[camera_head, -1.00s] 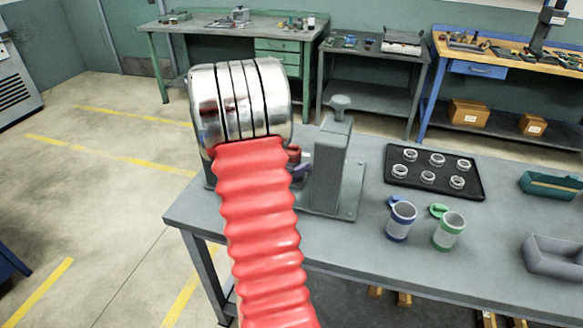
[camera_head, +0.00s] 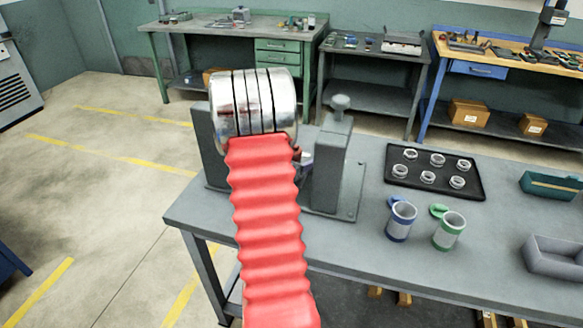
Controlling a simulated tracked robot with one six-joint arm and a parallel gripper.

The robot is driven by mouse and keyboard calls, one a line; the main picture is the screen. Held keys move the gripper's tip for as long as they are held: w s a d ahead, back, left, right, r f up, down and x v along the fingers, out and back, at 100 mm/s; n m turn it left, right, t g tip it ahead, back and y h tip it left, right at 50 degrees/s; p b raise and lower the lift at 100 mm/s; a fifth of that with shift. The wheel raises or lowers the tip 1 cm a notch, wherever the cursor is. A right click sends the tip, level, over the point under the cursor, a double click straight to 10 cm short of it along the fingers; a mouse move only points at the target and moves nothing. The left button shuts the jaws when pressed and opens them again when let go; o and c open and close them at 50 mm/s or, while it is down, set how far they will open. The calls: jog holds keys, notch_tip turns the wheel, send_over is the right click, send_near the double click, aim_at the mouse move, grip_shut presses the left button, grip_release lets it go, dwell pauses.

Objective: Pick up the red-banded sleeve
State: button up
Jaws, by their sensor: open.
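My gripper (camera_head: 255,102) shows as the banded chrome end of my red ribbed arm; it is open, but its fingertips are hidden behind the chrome. It is in front of the grey two-post fixture (camera_head: 329,165) at the left end of the bench. A small dark red edge (camera_head: 297,154) shows just right of the chrome, between the posts; it may be part of the red-banded sleeve, which is otherwise hidden. I cannot tell whether my gripper touches it.
On the grey bench (camera_head: 350,247) stand a blue-banded cup (camera_head: 400,221) and a green-banded cup (camera_head: 449,231). Behind them is a black tray (camera_head: 398,177) with several metal rings. A teal bin (camera_head: 551,185) and a grey bin (camera_head: 556,262) are at the right.

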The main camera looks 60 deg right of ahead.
dwell(0.5)
jog(key=c, duration=0.9)
